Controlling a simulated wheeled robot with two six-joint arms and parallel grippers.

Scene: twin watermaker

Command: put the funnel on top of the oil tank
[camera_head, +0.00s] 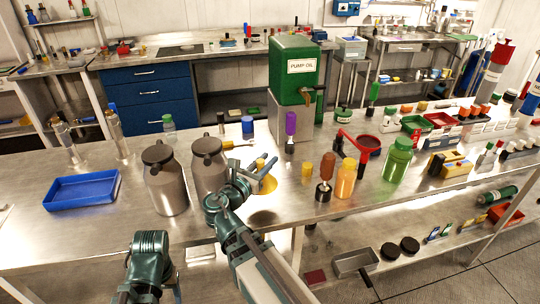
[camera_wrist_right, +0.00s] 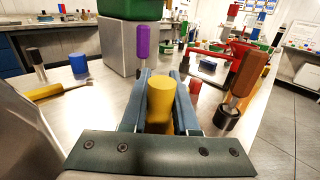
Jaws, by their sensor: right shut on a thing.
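The oil tank is a green box (camera_head: 294,60) labelled PUMP OIL, with a tap on its front, on a grey metal block (camera_head: 289,122). Its lower edge shows in the wrist view (camera_wrist_right: 130,9).
Two grey jugs (camera_head: 165,182) stand left of my right gripper. A purple-capped tool (camera_head: 291,128), a brown-handled tool (camera_head: 326,175), an orange bottle (camera_head: 346,178) and a green bottle (camera_head: 396,160) stand behind and right. A blue tray (camera_head: 84,190) lies at left.

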